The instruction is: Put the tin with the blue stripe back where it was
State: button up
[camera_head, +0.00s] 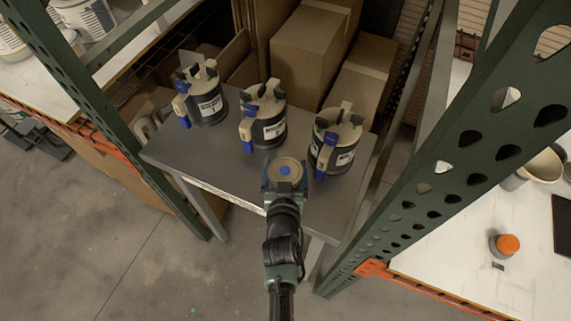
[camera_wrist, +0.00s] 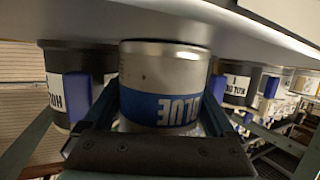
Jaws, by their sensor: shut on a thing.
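Three dark canisters with pale tops and blue parts stand on the shelf: left (camera_head: 203,98), middle (camera_head: 262,122) and right (camera_head: 335,142). Green perforated posts (camera_head: 450,150) flank the shelf. Cardboard boxes (camera_head: 307,45) stand behind. A white bench with an orange-capped jar (camera_head: 507,244) is at right.

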jog(key=shift+f, duration=0.1)
jog(key=o, duration=1.5)
jog(key=shift+r, duration=0.25)
jog(key=shift+s, duration=0.4)
jog(key=v, duration=1.1)
jog(key=shift+s+r, duration=0.1)
